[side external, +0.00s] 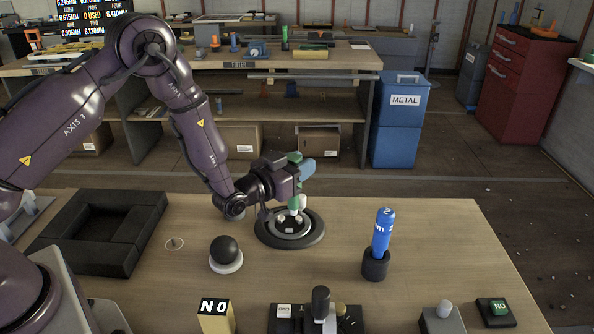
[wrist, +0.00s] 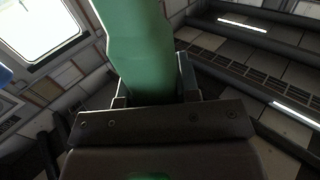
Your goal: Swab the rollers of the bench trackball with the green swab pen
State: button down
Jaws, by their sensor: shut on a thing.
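My gripper (side external: 293,178) is shut on the green swab pen (side external: 299,203), which is roughly upright. The pen's green body also fills the middle of the wrist view (wrist: 143,50), between the jaws (wrist: 150,97). Its pale lower end is at the opening of the bench trackball, a round black housing (side external: 268,240) with pale parts inside that look like the rollers. I cannot tell whether the tip touches a roller. A dark ball (side external: 225,247) sits on a white ring to the left of the housing.
A blue marker (side external: 383,232) stands in a black cup (side external: 376,266) at right. A black padded tray (side external: 142,245) lies at left.

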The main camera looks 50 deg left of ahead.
jog(key=w+r, duration=0.1)
jog(key=w+a+r, duration=0.1)
jog(key=shift+w+r, duration=0.15)
jog(key=shift+w, duration=0.15)
jog(key=shift+f, duration=3)
jog(key=shift+a, duration=0.3)
jog(key=shift+d, duration=0.15)
jog(key=shift+d, duration=0.3)
jog(key=shift+s+d+f, duration=0.1)
